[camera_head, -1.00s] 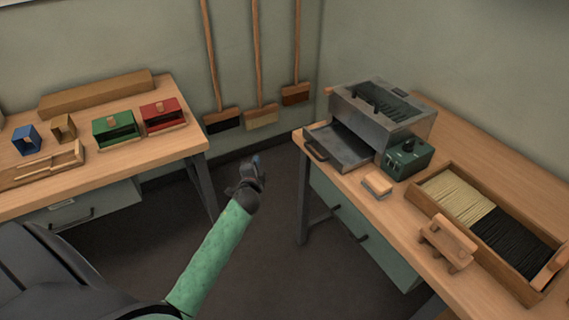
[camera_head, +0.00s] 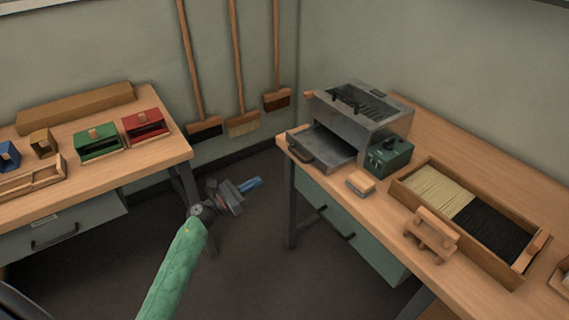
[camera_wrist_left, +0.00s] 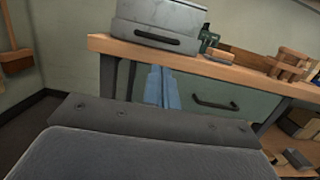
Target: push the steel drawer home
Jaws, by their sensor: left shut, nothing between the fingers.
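The steel drawer (camera_head: 328,147) sticks out of the front of the grey steel machine (camera_head: 362,117) on the right bench, with a dark handle (camera_head: 300,152) on its front. In the left wrist view the drawer's front and dark handle (camera_wrist_left: 156,37) show above the bench edge. My left gripper (camera_head: 252,184) is shut and empty, with blue fingertips. It is in the gap between the benches, left of the drawer and apart from it. The blue fingers (camera_wrist_left: 161,88) also show in the left wrist view, below the drawer handle. My right gripper is not in view.
A green control box (camera_head: 388,157) stands beside the machine, with a small wooden block (camera_head: 361,183) in front. A wooden tray (camera_head: 412,193) of bristles lies further right. The left bench (camera_head: 110,176) holds red and green boxes. Brooms hang between the benches.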

